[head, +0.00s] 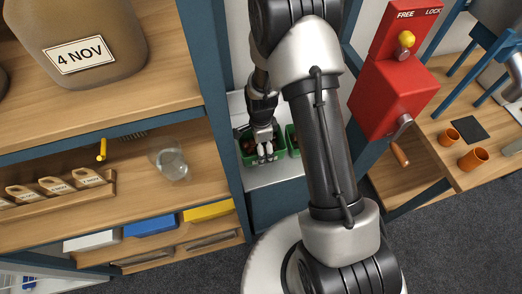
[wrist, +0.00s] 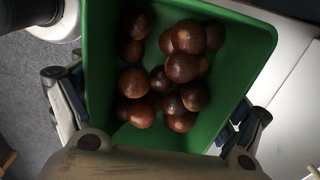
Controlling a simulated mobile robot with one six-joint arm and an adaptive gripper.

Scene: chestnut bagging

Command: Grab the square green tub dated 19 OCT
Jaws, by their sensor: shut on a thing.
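A square green tub (wrist: 245,50) holding several brown chestnuts (wrist: 160,78) fills the middle of the wrist view. My gripper (wrist: 155,118) has one finger on each side of the tub and is shut on it. In the head view the tub (head: 246,159) is on a light surface between the wooden shelves and my arm, partly hidden by my gripper (head: 264,153). A second green tub (head: 293,141) is just to its right, partly hidden by my arm. No date label shows on either tub.
Wooden shelves (head: 150,95) with a brown jar marked 4 NOV (head: 95,40), a glass (head: 170,160) and a rack of labelled items stand at left. A red FREE/LOCK machine (head: 395,90) with a crank and a table (head: 450,160) with orange cups (head: 472,160) are at right.

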